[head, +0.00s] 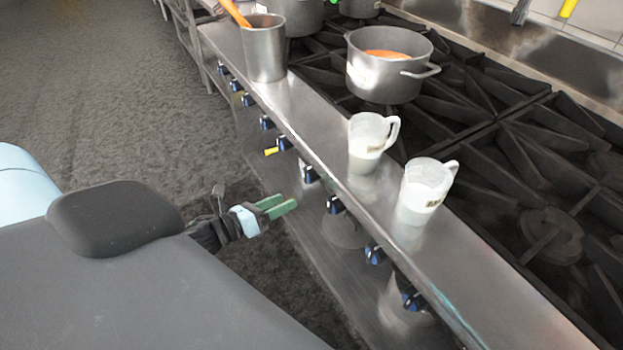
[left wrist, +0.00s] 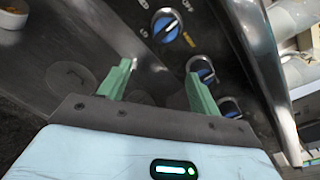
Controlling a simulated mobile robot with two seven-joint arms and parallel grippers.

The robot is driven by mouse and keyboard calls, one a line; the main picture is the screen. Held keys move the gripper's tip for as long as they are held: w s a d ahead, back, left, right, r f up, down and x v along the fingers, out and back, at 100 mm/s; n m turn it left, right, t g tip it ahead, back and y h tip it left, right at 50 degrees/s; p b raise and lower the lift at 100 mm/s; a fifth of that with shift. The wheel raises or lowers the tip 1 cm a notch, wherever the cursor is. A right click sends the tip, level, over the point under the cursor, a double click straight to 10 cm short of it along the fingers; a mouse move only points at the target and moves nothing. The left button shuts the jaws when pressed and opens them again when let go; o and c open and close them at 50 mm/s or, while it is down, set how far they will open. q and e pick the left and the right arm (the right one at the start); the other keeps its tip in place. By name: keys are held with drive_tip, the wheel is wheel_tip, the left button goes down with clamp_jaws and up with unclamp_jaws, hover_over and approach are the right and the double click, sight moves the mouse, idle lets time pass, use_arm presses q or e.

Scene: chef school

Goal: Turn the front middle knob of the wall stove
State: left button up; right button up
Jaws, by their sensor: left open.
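The wall stove's front panel carries a row of several blue knobs below a steel ledge (head: 330,150). A knob near the middle of the row (head: 284,143) has a yellow piece beside it. Another knob (head: 309,173) is nearer to my gripper. My left gripper (head: 283,203), with green fingers, is open and empty, in front of the panel and apart from the knobs. In the left wrist view, a large blue knob (left wrist: 166,26) shows beyond the open fingers; two more knobs (left wrist: 202,70) (left wrist: 230,107) are on the right, one partly behind a finger. My right gripper is not seen.
Two jugs (head: 368,140) (head: 424,190) and a tall steel pot (head: 264,50) stand on the ledge. A wide pot (head: 388,68) with orange contents sits on the black burner grates (head: 540,160). Open grey floor (head: 100,100) lies left of the stove.

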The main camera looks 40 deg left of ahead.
sight(304, 177)
use_arm(q)
drive_tip(key=w+r+m, duration=0.1)
drive_tip(key=w+a+m+h, duration=0.1)
drive_tip(key=m, duration=0.1)
drive_tip(key=w+r+m, duration=0.1)
drive_tip(key=shift+w+a+r+m, duration=0.2)
drive_tip(key=shift+w+r+m, duration=0.1)
drive_tip(key=shift+r+m, duration=0.1)
drive_tip(key=shift+x, duration=3.5)
drive_tip(key=shift+s, duration=0.1)
drive_tip(key=c, duration=1)
drive_tip(key=shift+o, duration=0.2)
